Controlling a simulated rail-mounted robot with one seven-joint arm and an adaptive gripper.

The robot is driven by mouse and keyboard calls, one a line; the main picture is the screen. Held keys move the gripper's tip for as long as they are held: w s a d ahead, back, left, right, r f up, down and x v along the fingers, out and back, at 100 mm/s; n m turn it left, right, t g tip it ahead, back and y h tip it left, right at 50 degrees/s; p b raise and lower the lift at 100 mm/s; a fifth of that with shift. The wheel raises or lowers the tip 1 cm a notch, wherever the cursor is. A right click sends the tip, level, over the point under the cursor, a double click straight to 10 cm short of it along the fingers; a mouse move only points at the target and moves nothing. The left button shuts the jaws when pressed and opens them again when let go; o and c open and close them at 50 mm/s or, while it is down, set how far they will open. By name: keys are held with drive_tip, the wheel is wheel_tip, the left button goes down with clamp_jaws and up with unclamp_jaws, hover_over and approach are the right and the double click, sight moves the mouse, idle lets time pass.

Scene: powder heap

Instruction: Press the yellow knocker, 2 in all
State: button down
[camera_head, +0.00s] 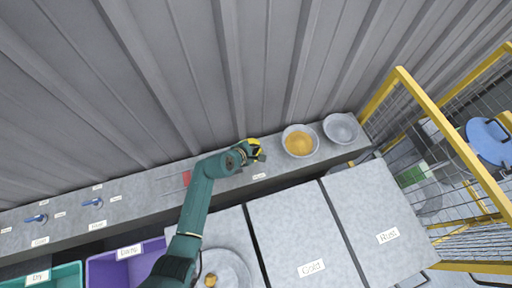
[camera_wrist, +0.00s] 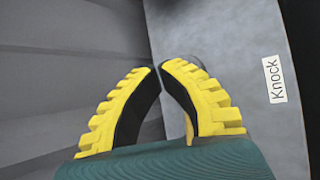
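My gripper (camera_head: 258,150) is over the back ledge, left of the bowl of yellow powder. In the wrist view, its yellow-and-black fingers (camera_wrist: 157,68) curve inward and their tips come together, with nothing seen between them. A white label reading "Knock" (camera_wrist: 275,80) lies on the grey ledge right of the fingers. A grey rounded shape (camera_wrist: 190,58) shows partly just behind the right fingertip. I cannot make out the yellow knocker apart from my yellow fingers; it may be hidden behind them. Contact cannot be told.
A bowl of yellow powder (camera_head: 299,141) and an empty grey bowl (camera_head: 341,128) stand on the ledge to the right. A corrugated wall rises behind. Blue taps (camera_head: 92,202) are at left. A yellow mesh fence (camera_head: 425,110) bounds the right. Teal and purple bins (camera_head: 125,266) stand front left.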

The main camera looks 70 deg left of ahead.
drive_tip(key=shift+f+b, duration=0.3)
drive_tip(key=shift+f, duration=0.3)
idle(0.5)
drive_tip(key=shift+s+r+p, duration=0.15)
drive_tip(key=shift+r+p, duration=1.8)
drive_tip(key=shift+p, duration=0.2)
wheel_tip(320, 180, up, 5)
drive_tip(key=p, duration=0.5)
drive_tip(key=shift+s, duration=0.1)
idle(0.6)
